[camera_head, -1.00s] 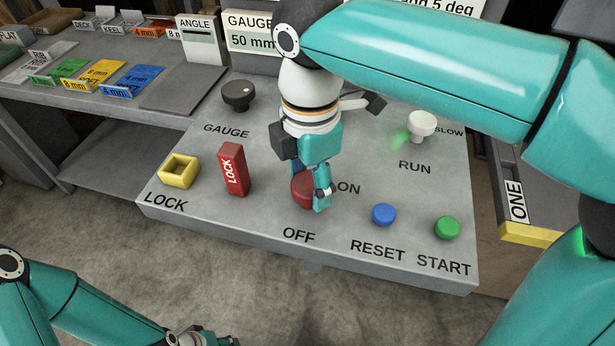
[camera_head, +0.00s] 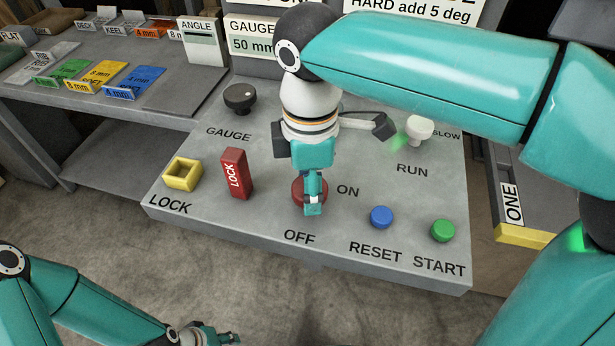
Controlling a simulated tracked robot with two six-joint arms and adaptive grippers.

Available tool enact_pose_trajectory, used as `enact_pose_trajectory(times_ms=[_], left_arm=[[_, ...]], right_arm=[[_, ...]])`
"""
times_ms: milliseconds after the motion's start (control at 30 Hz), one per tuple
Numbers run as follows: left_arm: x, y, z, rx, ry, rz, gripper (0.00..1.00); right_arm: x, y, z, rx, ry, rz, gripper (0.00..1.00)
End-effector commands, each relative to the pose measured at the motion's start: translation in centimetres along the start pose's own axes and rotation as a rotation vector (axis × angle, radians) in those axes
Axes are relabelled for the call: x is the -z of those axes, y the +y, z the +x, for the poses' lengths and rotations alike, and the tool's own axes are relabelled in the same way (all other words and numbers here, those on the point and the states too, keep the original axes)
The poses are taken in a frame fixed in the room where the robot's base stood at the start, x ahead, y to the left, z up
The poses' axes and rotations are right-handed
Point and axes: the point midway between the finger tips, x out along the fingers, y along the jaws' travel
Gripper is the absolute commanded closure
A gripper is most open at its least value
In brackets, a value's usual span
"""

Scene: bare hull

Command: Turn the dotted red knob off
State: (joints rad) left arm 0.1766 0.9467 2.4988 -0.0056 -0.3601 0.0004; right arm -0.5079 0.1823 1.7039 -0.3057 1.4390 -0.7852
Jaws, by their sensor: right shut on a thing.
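The red knob (camera_head: 298,190) sits on the sloped grey panel (camera_head: 380,250), with the OFF label below it and the ON label to its right. My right gripper (camera_head: 312,205) is over the knob from above, its fingers shut on it. The fingers cover much of the knob, so its dot is hidden and I cannot tell where it points. My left gripper (camera_head: 222,338) is at the bottom edge, in front of the panel and far from the knob; its fingers are too small and cut off to tell their state.
A red LOCK block (camera_head: 235,174) and a yellow square socket (camera_head: 182,173) stand left of the knob. Blue RESET (camera_head: 381,217) and green START (camera_head: 443,230) buttons are to the right. A black GAUGE knob (camera_head: 239,98) and white RUN knob (camera_head: 418,130) are behind.

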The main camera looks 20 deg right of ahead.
Motion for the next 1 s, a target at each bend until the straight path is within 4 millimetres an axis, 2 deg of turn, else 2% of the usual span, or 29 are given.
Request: enact_pose_trajectory(times_ms=[400,1000], left_arm=[[0.0,0.5,-1.5,0.000,0.000,0.000,0.60],[0.0,0.9,-2.6,0.000,0.000,0.000,0.60]], right_arm=[[0.0,0.2,-0.2,-0.008,0.003,0.396,0.78],[0.0,0.3,-0.2,-0.009,0.007,0.947,0.78]])
